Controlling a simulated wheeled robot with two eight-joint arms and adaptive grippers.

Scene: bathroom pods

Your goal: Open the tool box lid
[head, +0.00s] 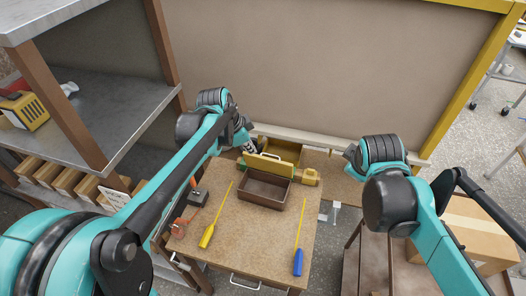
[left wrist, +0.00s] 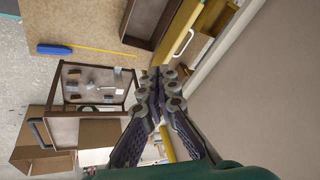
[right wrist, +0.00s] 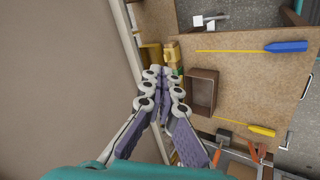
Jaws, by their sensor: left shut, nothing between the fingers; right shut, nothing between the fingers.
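The tool box (head: 264,189) is a brown open-topped box on the workbench, and I see into its empty-looking inside. Its yellow lid (head: 270,164) with a pale handle stands raised along the box's back edge. The box also shows in the left wrist view (left wrist: 147,21), with the lid (left wrist: 182,30) beside it, and in the right wrist view (right wrist: 203,92). My left gripper (head: 249,147) is shut and empty, just behind the lid's left part; I cannot tell if it touches. My right gripper (right wrist: 160,72) is shut and empty, right of the box in the head view, its fingers mostly hidden there.
Yellow-handled (head: 207,236) and blue-handled (head: 298,262) screwdrivers lie on the bench (head: 250,240) in front of the box. A hammer (head: 197,196) lies at the left, a yellow tool (head: 309,177) right of the box. A large board (head: 320,70) rises behind.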

